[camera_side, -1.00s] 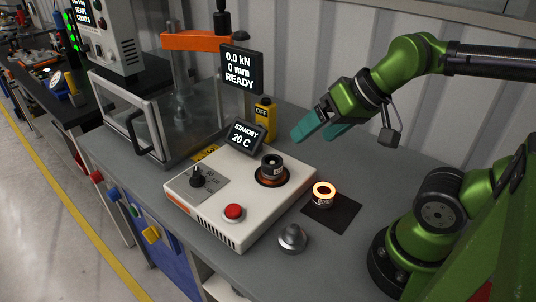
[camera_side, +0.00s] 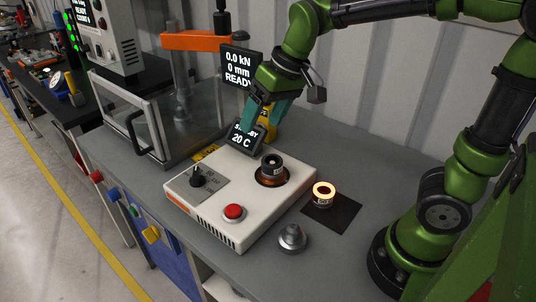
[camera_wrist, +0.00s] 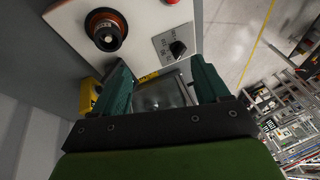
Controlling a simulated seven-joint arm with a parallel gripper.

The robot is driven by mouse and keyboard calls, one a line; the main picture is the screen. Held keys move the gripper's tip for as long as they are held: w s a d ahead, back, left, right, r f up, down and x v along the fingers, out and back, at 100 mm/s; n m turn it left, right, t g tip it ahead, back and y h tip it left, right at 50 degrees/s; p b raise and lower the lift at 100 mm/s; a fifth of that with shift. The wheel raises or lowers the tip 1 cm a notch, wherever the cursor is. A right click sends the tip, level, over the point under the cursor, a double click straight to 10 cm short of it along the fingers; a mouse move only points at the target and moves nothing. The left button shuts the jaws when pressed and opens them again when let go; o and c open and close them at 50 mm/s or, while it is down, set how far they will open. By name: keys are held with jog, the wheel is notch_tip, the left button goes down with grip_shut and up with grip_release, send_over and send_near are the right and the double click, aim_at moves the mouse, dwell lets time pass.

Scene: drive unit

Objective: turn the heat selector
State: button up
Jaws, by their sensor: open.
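The heat selector (camera_side: 197,177) is a small black knob on a grey scale plate at the left of the white heater unit (camera_side: 265,212). It also shows in the wrist view (camera_wrist: 178,48), with its black knob upright on the printed plate. My gripper (camera_side: 262,118) has teal fingers and is open and empty. It is above and behind the unit, in front of the small display, well apart from the selector. The exact pointer position is too small to tell.
The small display (camera_side: 241,138) is partly hidden by my gripper; 20 C is readable. A red button (camera_side: 233,211), a dark cylinder (camera_side: 271,165) in a copper-edged well, a glowing ring (camera_side: 324,190) on a dark pad and a metal knob (camera_side: 292,237) are nearby. A press enclosure (camera_side: 150,120) stands left.

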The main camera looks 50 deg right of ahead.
aim_at(195, 171)
jog(key=shift+w+a+f+n+g+h, duration=0.3)
jog(key=shift+w+a+n+g, duration=0.35)
jog(key=shift+w+a+n, duration=1.45)
jog(key=shift+w+a+f+n+g+h, duration=0.4)
jog(key=shift+w+n, duration=1.05)
jog(key=shift+w, duration=1.9)
jog(key=shift+w+a+f+n+g+h, duration=0.1)
jog(key=shift+w+a+n+g+h, duration=0.3)
jog(key=shift+w+a+n+g, duration=1.55)
jog(key=f, duration=0.5)
jog(key=w+d+f+t, duration=0.1)
jog(key=f, duration=0.4)
jog(key=f+t, duration=0.1)
jog(key=f, duration=0.5)
jog(key=shift+w+d, duration=0.2)
jog(key=shift+w, duration=0.05)
jog(key=c, duration=1.1)
jog(key=shift+o, duration=0.2)
